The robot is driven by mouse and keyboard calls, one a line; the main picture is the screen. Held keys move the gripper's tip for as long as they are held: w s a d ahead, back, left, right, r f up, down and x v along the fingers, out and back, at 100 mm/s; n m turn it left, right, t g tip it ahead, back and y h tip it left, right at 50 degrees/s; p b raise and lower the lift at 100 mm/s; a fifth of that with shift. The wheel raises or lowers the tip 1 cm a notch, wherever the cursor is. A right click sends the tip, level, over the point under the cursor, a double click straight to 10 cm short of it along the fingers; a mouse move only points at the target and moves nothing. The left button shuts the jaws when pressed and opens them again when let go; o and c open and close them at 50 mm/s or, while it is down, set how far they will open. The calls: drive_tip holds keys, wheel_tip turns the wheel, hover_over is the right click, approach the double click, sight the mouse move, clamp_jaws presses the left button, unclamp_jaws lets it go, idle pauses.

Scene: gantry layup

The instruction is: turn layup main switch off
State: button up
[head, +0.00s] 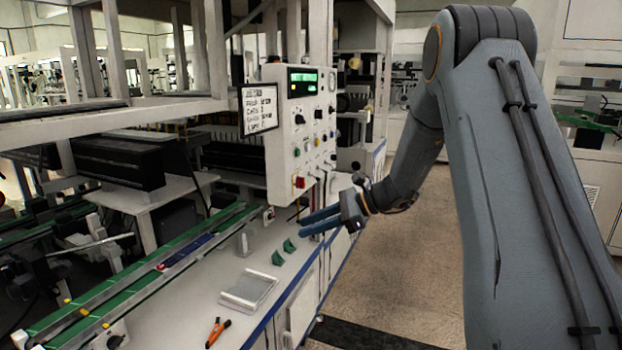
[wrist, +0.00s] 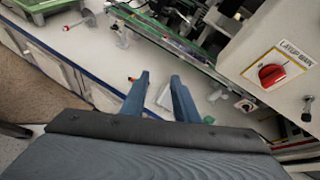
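In the head view a red knob (head: 299,182) sits low on the front of the control box (head: 290,140). I cannot tell which position the knob points to. My gripper (head: 301,227) is open and empty, below and slightly right of the red knob, apart from the panel. Its two blue fingers also show in the wrist view (wrist: 162,79), with a clear gap between them.
Other knobs and buttons crowd the box above the red knob. The floor (head: 385,275) on the right is clear.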

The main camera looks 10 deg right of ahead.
sight(301, 183)
drive_tip(key=w+d+r+m+t+y, duration=0.3)
drive_tip(key=w+d+r+m+t, duration=0.35)
drive_tip(key=w+d, duration=0.45)
drive_tip(key=p+x, duration=0.3)
drive_tip(key=x, duration=0.6)
drive_tip(key=shift+s+n, duration=0.15)
drive_tip(key=shift+n, duration=0.2)
drive_tip(key=shift+a+f, duration=0.1)
drive_tip(key=shift+a, duration=0.05)
clamp_jaws()
